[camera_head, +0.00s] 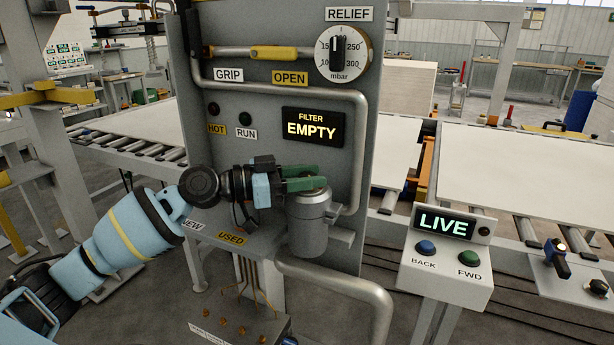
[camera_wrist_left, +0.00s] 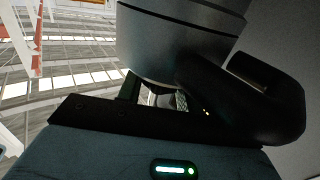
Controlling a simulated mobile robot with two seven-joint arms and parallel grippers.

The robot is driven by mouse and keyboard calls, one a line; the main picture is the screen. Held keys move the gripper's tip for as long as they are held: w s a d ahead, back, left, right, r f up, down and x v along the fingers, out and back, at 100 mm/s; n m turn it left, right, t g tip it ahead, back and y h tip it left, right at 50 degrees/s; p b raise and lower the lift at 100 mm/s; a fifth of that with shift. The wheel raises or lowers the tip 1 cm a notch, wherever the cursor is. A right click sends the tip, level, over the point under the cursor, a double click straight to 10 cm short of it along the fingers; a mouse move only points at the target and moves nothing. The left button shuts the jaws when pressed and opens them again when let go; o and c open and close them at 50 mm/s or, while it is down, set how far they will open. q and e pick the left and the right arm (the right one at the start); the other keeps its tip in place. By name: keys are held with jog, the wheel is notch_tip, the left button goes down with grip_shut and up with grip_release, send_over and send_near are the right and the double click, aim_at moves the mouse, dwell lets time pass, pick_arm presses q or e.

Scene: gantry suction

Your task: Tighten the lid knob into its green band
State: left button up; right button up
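A grey filter canister (camera_head: 308,225) stands upright on the front of the panel. My left gripper (camera_head: 308,180) is at the top of the canister, its green fingers level across the lid. The fingers cover the lid area, so I cannot make out the knob or its green band, nor whether the fingers are closed on it. The filter display (camera_head: 313,127) reads EMPTY. My right gripper is not in view.
A thick grey pipe (camera_head: 358,140) runs close to the canister's right side. A shelf edge with the USED label (camera_head: 231,239) lies below left. The RELIEF dial (camera_head: 343,53) is above. A console (camera_head: 445,258) showing LIVE stands at the right.

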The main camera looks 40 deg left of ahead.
pick_arm(q)
jog(key=c, duration=0.4)
jog(key=b, duration=0.1)
jog(key=m+g+h+b, duration=0.1)
jog(key=shift+w+f+b, duration=0.1)
jog(key=shift+f+b, duration=0.15)
jog(key=shift+b, duration=0.15)
jog(key=shift+h+b, duration=0.3)
jog(key=shift+r+m+g+h+b, duration=0.15)
jog(key=shift+m+g+h+b, duration=0.2)
jog(key=shift+m+g, duration=0.2)
jog(key=shift+r+g, duration=0.1)
jog(key=shift+g, duration=0.15)
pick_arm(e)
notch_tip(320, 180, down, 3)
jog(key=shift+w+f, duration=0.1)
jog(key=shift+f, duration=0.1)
pick_arm(q)
jog(key=o, duration=0.9)
jog(key=shift+o, duration=0.5)
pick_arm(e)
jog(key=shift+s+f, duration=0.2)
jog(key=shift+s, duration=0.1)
